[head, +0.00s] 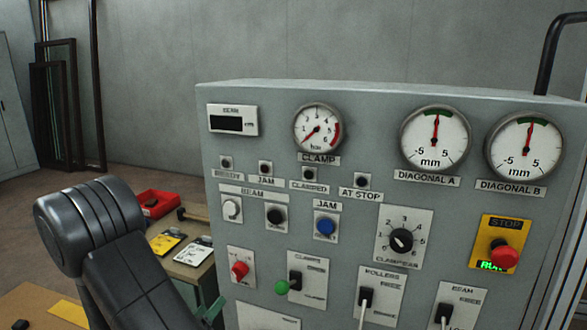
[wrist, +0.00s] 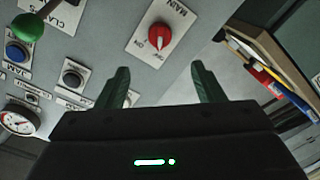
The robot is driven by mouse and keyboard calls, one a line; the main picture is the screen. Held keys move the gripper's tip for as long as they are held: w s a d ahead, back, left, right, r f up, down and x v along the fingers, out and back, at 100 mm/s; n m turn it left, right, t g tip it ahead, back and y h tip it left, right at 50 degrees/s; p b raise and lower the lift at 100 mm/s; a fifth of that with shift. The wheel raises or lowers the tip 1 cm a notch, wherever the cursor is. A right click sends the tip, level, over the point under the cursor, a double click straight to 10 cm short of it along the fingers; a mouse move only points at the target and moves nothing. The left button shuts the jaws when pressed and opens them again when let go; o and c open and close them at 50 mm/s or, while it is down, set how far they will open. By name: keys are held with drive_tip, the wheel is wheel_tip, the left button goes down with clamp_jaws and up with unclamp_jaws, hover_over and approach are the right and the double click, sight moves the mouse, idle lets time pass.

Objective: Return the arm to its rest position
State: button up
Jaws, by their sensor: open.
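My gripper (wrist: 160,88) is open and empty in the wrist view, its two green fingers spread apart. They are near the grey control panel (wrist: 185,25), with the red MAIN switch (wrist: 160,40) showing beyond the gap between them. I cannot tell how far the fingertips are from the panel. In the head view my dark arm (head: 120,260) rises at the lower left, in front of the panel's left side. A green fingertip (head: 212,310) shows by the panel's lower left edge; most of the gripper is hidden behind the arm or out of frame.
The control panel (head: 370,97) fills the right of the head view, with protruding knobs, levers and a red stop button (head: 503,256). A bench with a red bin (head: 155,203) and cards stands left of it.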

drive_tip(key=p+x, duration=0.2)
drive_tip(key=x, duration=1.2)
drive_tip(key=shift+a+f+p, duration=0.1)
drive_tip(key=shift+p, duration=0.3)
drive_tip(key=m, duration=0.2)
drive_tip(key=shift+s+m+b, duration=0.15)
drive_tip(key=shift+m+b, duration=0.25)
drive_tip(key=m, duration=0.5)
drive_tip(key=m+p, duration=0.1)
drive_tip(key=m, duration=0.2)
drive_tip(key=shift+m+t+y, duration=0.3)
drive_tip(key=shift+s+a+m, duration=0.15)
drive_tip(key=shift+s+m, duration=0.1)
drive_tip(key=shift+m, duration=0.05)
drive_tip(key=b, duration=0.2)
approach(236, 276)
drive_tip(key=x, duration=0.2)
drive_tip(key=shift+w, duration=0.4)
